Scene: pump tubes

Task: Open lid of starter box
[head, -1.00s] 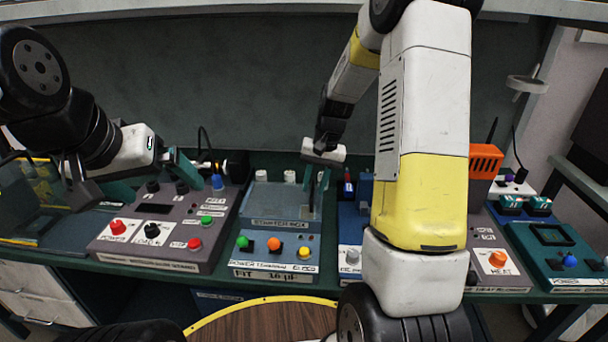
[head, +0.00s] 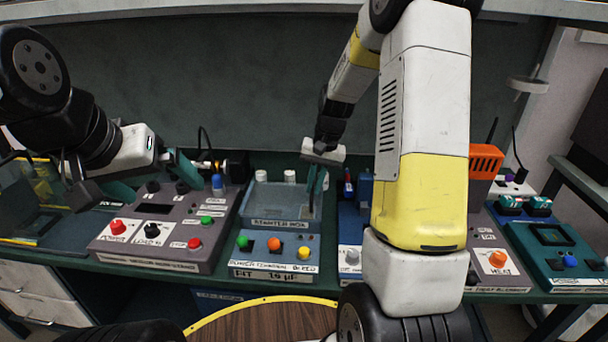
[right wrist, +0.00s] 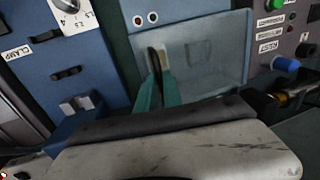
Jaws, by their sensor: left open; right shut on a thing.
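The starter box (head: 275,255) stands on the bench in the middle of the head view, with green, orange and yellow buttons on its front. Its clear lid (head: 270,207) lies flat over the tray behind the buttons; it also shows in the right wrist view (right wrist: 215,58). My right gripper (head: 313,203) reaches down at the lid's right side, its teal fingers close together on the lid. The right wrist view shows the fingers (right wrist: 157,75) pinched at the lid; the exact grip point is partly hidden. My left gripper (head: 140,182) is open, above the grey device at left.
A grey device (head: 165,232) with red, black and green knobs stands left of the box. A blue unit (head: 350,235) stands close on its right, partly behind my right arm. Two white-capped items (head: 289,176) stand behind the lid.

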